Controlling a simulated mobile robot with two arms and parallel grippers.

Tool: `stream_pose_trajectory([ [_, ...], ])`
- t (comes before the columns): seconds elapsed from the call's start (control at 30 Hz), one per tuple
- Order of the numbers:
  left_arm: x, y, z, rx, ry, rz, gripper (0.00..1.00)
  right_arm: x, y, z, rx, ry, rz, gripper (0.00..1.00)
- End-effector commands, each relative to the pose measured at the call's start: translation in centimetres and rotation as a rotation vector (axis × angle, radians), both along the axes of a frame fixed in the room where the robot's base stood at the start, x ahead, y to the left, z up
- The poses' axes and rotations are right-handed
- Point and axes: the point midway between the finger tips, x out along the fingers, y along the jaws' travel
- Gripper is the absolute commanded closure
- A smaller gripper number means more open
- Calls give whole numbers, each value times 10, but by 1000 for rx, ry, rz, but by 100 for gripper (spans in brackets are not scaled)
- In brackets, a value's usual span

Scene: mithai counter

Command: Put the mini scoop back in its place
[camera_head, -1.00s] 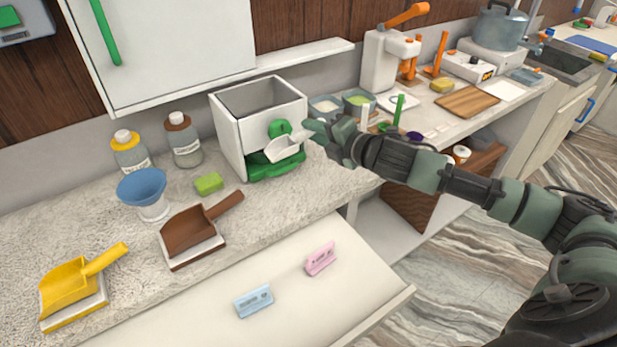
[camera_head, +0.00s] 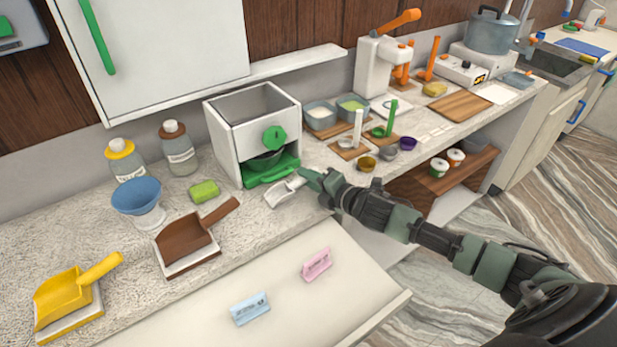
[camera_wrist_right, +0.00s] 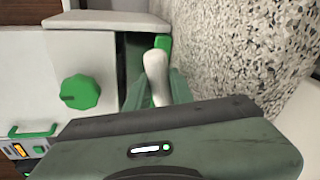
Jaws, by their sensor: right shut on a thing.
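My right gripper (camera_head: 312,182) is shut on the handle of a small white scoop (camera_head: 281,191). The scoop's pan points left, low over the counter just right of the green tray; I cannot tell whether it touches the counter. In the right wrist view the white handle (camera_wrist_right: 156,77) shows between my fingers, close to the white box's front. A brown scoop (camera_head: 190,235) and a yellow scoop (camera_head: 68,292) each sit on a pale rest on the counter at left. My left gripper is not in view.
The white box (camera_head: 225,149) with a green knob (camera_head: 274,138) and green tray (camera_head: 270,173) stands behind the scoop. A green block (camera_head: 204,191) and blue funnel (camera_head: 137,196) are left. Small bowls (camera_head: 367,163) lie right. An open drawer (camera_head: 345,282) is in front.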

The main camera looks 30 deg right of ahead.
Motion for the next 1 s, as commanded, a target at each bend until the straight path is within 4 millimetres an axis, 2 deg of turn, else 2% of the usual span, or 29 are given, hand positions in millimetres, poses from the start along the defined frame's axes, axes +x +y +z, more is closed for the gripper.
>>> stream_pose_trajectory([
  [0.1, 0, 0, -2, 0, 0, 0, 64, 0, 0, -1, 0, 0, 0, 100],
  [0.13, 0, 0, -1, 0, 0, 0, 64, 0, 0, -1, 0, 0, 0, 72],
  [0.2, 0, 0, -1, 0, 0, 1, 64, 0, 0, -1, 0, 0, 0, 56],
  [0.47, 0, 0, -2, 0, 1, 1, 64, 0, 0, -3, -1, 3, -1, 56],
  [0.6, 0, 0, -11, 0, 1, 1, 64, -2, -1, -9, -3, 3, 0, 56],
  [0.73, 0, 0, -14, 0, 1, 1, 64, -23, -7, -5, -5, 6, 1, 56],
  [0.9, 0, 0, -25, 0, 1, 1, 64, -52, -3, 1, -2, 6, 2, 56],
  [1.0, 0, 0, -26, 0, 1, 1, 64, -63, -6, 6, -3, 4, -1, 56],
])
